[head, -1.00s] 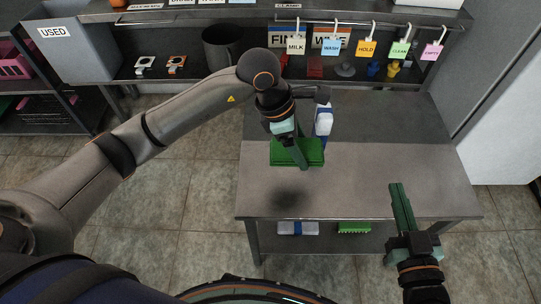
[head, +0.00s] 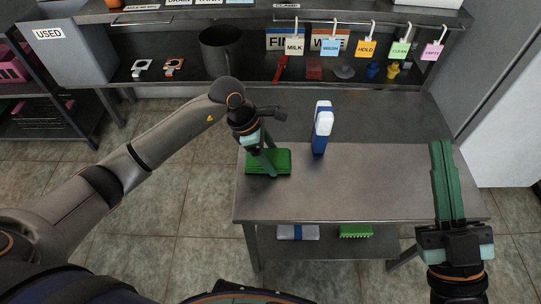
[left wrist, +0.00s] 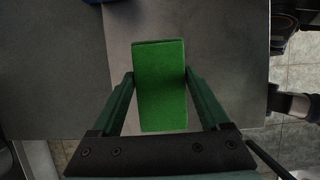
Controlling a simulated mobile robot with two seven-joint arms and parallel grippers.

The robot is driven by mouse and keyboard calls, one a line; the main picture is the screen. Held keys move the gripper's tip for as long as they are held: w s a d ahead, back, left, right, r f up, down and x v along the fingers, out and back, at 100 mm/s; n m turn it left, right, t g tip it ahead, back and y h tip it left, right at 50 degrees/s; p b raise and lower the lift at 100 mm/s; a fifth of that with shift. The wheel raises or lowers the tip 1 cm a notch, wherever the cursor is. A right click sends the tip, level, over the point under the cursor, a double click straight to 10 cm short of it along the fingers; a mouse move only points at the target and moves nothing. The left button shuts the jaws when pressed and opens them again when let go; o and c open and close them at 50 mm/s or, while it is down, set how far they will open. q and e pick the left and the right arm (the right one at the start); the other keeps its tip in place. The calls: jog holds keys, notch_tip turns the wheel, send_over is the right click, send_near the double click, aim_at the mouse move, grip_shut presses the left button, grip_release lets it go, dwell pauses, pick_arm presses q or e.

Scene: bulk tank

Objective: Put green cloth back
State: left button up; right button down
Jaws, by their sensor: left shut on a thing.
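The green cloth (head: 282,163) is a folded bright green block at the left end of the metal table, on or just above its top. My left gripper (head: 268,164) is shut on it. In the left wrist view the cloth (left wrist: 160,85) lies between the two fingers, which touch its long sides. My right gripper (head: 447,182) is empty over the right front of the table, its green fingers close together and seemingly shut.
A blue and white item (head: 322,127) stands on the table (head: 370,185). Another green item (head: 355,231) and a white-blue pack (head: 297,232) are on the shelf below. Hanging tags and a dark pot (head: 221,50) are behind. The table's middle is clear.

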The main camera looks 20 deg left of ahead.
pick_arm(q)
jog(key=shift+f, duration=0.1)
pick_arm(e)
jog(key=shift+s+a+r+n+y, duration=0.1)
jog(key=shift+s+r+n+y, duration=0.2)
jog(key=shift+r, duration=0.1)
pick_arm(q)
jog(key=o, duration=1.2)
jog(key=shift+c, duration=0.2)
pick_arm(e)
jog(key=shift+s+r, duration=0.1)
jog(key=shift+r, duration=0.1)
